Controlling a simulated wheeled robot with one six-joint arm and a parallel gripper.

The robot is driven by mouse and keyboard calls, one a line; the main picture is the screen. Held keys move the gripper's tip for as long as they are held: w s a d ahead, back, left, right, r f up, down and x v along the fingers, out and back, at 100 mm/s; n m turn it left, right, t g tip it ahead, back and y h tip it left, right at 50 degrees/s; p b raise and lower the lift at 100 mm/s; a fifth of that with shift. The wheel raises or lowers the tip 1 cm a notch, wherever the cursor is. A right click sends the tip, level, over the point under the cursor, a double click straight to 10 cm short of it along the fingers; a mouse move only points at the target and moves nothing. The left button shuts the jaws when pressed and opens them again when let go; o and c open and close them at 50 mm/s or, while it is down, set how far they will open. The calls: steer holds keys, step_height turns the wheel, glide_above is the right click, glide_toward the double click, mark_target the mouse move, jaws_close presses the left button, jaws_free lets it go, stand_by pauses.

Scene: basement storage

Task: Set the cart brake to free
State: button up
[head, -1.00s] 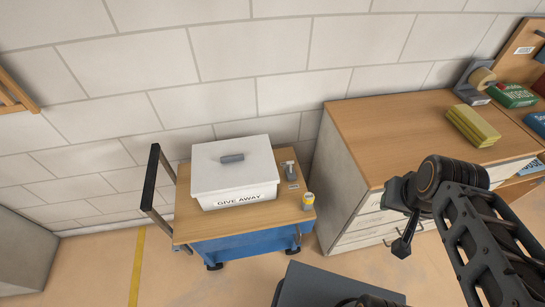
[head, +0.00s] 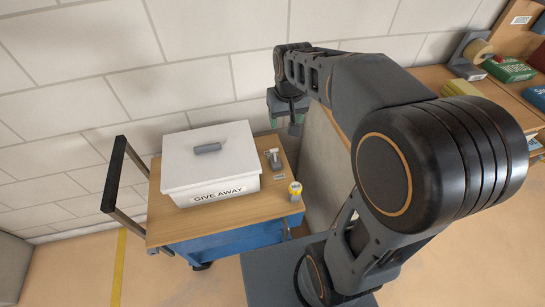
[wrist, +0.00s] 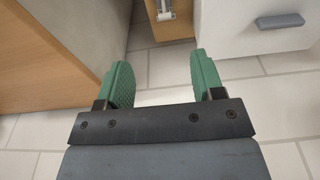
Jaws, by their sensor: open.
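The cart (head: 225,238) stands against the wall in the head view, with a wooden top and blue body. A small metal lever fitting (head: 273,158) sits on its top at the right, beside a small label plate. I take it for the brake, but its setting is too small to read. The fitting's base also shows at the top edge of the wrist view (wrist: 165,10), partly cut off. My gripper (wrist: 160,72) has green fingers spread apart with nothing between them. In the head view my gripper (head: 280,112) hangs near the wall, beyond the fitting and apart from it.
A white lidded "GIVE AWAY" box (head: 210,165) fills most of the cart top. A yellow-topped item (head: 295,190) stands at the near right corner. A black push handle (head: 114,172) is at the left. A cabinet (head: 320,150) stands close on the right.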

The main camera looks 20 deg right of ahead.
steer(key=g+b, duration=0.2)
steer(key=b, duration=0.4)
glide_toward(274, 149)
step_height(274, 149, down, 10)
steer(key=shift+s+f+b, duration=0.1)
steer(key=shift+b, duration=0.95)
steer(key=shift+c, duration=0.2)
steer(key=shift+t, duration=0.3)
steer(key=c, duration=0.9)
